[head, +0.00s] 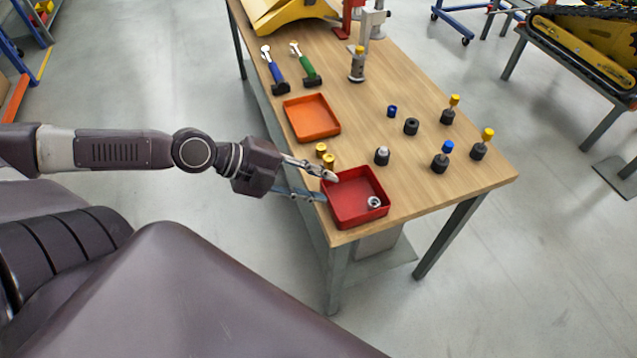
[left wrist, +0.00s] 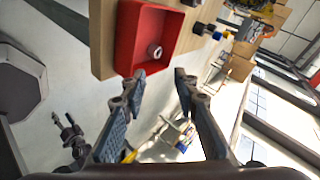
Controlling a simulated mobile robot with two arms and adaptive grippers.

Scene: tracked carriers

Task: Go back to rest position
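My left gripper (head: 327,187) reaches in from the left, its fingertips at the near left edge of the red tray (head: 338,217). In the left wrist view its two fingers (left wrist: 160,74) are spread apart with nothing between them. A silver ring-shaped part (head: 374,202) lies inside the red tray; it also shows in the left wrist view (left wrist: 155,51). My right gripper does not show in the head view.
The wooden table (head: 432,190) holds an orange tray (head: 312,118), two hammers, two brass pieces (head: 324,155) near the left edge, and several dark parts with blue or yellow tops. A yellow housing (head: 290,12) is at the far end. Open floor lies left of the table.

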